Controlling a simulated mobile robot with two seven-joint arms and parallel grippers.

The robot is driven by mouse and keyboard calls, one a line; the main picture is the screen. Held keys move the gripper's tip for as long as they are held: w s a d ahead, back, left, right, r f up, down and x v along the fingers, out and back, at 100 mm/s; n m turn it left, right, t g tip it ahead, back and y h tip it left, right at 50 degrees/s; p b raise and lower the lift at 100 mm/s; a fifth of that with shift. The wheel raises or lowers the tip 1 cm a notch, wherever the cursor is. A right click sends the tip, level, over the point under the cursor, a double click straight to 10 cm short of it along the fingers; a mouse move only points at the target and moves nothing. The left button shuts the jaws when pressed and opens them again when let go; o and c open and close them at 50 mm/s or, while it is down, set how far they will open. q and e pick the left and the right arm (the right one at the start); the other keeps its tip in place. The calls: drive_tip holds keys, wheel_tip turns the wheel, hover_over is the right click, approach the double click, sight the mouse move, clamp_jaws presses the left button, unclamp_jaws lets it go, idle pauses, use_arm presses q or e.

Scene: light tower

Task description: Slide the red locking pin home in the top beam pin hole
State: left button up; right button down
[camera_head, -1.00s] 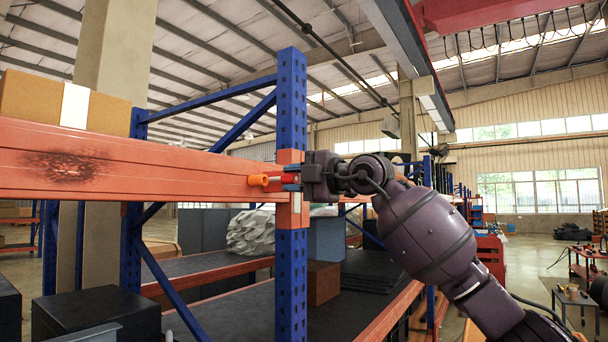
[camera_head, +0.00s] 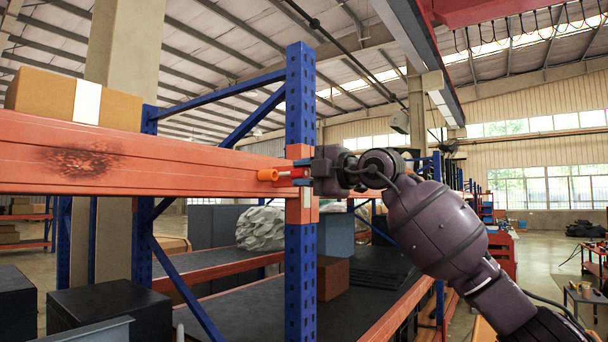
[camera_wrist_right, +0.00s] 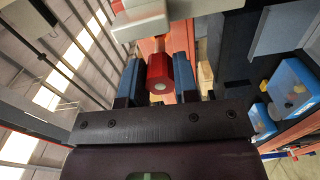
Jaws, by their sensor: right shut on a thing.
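My right gripper (camera_head: 301,177) comes from the right and is shut on the pin. In the right wrist view the pin's red hexagonal head (camera_wrist_right: 159,72) sits between the two blue fingers (camera_wrist_right: 158,82), its thin shaft running towards a pale block (camera_wrist_right: 140,22). The pin hole is not clearly seen, and I cannot tell whether the pin is in it. My left gripper is not in view.
The blue perforated upright (camera_head: 300,100) stands right beside my right gripper. A cardboard box (camera_head: 120,108) rests on the top beam at left. Lower shelves hold a brown box (camera_head: 332,277) and dark boxes (camera_head: 95,310).

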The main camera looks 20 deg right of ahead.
sight(287, 174)
idle(0.6)
drive_tip(key=shift+w+a, duration=0.25)
drive_tip(key=shift+w, duration=0.1)
drive_tip(key=shift+w+a+p, duration=0.25)
drive_tip(key=shift+w+p, duration=0.05)
drive_tip(key=shift+p, duration=0.05)
drive_tip(key=shift+p+x, duration=0.3)
drive_tip(key=shift+x, duration=0.55)
drive_tip(key=shift+w+a, duration=0.35)
drive_tip(key=shift+w, duration=0.05)
drive_tip(key=c, duration=0.8)
unclamp_jaws()
